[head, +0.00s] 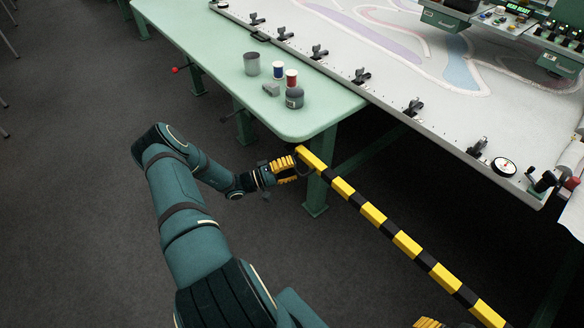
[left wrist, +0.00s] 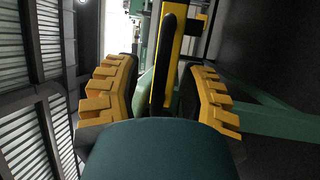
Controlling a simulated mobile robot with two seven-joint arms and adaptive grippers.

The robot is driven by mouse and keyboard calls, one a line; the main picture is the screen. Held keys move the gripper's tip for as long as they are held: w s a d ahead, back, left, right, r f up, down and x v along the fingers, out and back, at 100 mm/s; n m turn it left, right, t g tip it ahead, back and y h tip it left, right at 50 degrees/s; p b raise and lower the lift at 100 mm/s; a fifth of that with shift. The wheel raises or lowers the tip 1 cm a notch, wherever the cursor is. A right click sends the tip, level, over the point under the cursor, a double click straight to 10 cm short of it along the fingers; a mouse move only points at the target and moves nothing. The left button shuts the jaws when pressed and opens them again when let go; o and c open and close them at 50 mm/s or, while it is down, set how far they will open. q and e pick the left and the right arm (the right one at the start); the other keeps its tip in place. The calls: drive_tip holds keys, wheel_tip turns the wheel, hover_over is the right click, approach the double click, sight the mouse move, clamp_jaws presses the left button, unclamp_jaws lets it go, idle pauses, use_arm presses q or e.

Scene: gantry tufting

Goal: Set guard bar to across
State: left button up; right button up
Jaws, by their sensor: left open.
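The guard bar (head: 372,213) is a long yellow-and-black striped bar. It slants from beside the green table's near corner down to the bottom right of the head view. My left gripper (head: 296,169) is at the bar's upper-left end, its yellow ribbed fingers apart. In the left wrist view, the bar's yellow end (left wrist: 160,88), with a black strip along it, shows between the two open fingers. I see a gap on each side of it, so they are not closed on it. Only a yellow ribbed bit of my right gripper (head: 428,322) shows at the bottom edge; its fingers are mostly hidden.
A green table (head: 215,62) carries a grey cup (head: 251,64), two thread spools (head: 291,79) and a dark pot (head: 294,98). A large white tufting frame (head: 440,125) with black clamps fills the upper right. The dark floor (head: 90,200) at left is clear.

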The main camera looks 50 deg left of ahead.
use_arm(q)
drive_tip(key=v, duration=1.2)
drive_tip(key=shift+w, duration=0.1)
drive_tip(key=w+d+f+m+g+h, duration=0.25)
drive_tip(key=d+g, duration=0.35)
drive_tip(key=d, duration=0.5)
drive_tip(key=w+d+f+m+g+h, duration=0.1)
drive_tip(key=w+d+f+g+h, duration=0.15)
drive_tip(key=d+g, duration=0.6)
drive_tip(key=s+d+r+m+y, duration=0.1)
drive_tip(key=d+m+y, duration=0.1)
drive_tip(key=d, duration=0.5)
drive_tip(key=s+d+r+m+g+y, duration=0.1)
drive_tip(key=d+y, duration=0.3)
drive_tip(key=d, duration=0.4)
drive_tip(key=s+d+r+m+y, duration=0.2)
drive_tip(key=s+d+m+y, duration=0.1)
drive_tip(key=d, duration=0.5)
drive_tip(key=shift+s+d+r+y, duration=0.25)
drive_tip(key=shift+r+y, duration=0.15)
drive_tip(key=shift+y, duration=0.2)
drive_tip(key=shift+m+g, duration=0.25)
drive_tip(key=shift+g, duration=0.1)
